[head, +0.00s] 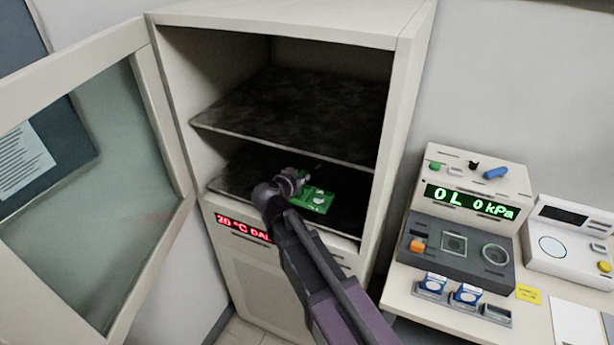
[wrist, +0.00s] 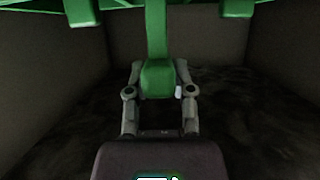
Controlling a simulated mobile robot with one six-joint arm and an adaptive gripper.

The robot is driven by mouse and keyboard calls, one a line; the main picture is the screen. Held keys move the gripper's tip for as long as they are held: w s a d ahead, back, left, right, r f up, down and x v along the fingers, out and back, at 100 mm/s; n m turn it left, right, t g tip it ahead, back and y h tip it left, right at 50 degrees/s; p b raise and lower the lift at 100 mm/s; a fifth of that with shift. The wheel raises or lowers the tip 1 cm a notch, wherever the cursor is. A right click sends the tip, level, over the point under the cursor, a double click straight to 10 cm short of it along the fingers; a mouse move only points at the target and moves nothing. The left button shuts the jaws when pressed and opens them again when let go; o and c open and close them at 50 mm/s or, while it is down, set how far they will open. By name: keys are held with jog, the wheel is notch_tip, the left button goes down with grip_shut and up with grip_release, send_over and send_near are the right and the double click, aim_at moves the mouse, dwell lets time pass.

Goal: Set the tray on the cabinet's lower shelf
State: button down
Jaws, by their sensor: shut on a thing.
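The cabinet (head: 402,110) stands open, with a dark upper shelf (head: 290,105) and a dark lower shelf (head: 340,215). The green tray (head: 316,205) is inside the lower compartment, near its front. White items show on it, too small to make out. My gripper (head: 303,178) reaches in through the cabinet's open front at the tray. In the wrist view the fingers (wrist: 160,85) are closed on a green upright part of the tray (wrist: 157,35). Dark shelf surface and the compartment's walls show around it. I cannot tell whether the tray touches the shelf.
The glass cabinet door (head: 90,170) is swung open to the left. A red display (head: 243,229) sits below the lower shelf. At right, a bench holds a device with a green readout (head: 470,202), blue-and-white containers (head: 467,295) and a white instrument (head: 570,245). The upper shelf is empty.

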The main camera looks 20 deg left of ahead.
jog(key=shift+w+d, duration=0.15)
jog(key=shift+w, duration=1.8)
jog(key=shift+w+f+b, duration=0.3)
jog(key=shift+f+b, duration=0.6)
jog(key=shift+w+f+b, duration=0.3)
jog(key=shift+f+b, duration=0.55)
jog(key=shift+d+f, duration=0.1)
jog(key=shift+f, duration=0.05)
jog(key=shift+c, duration=2.4)
grip_release()
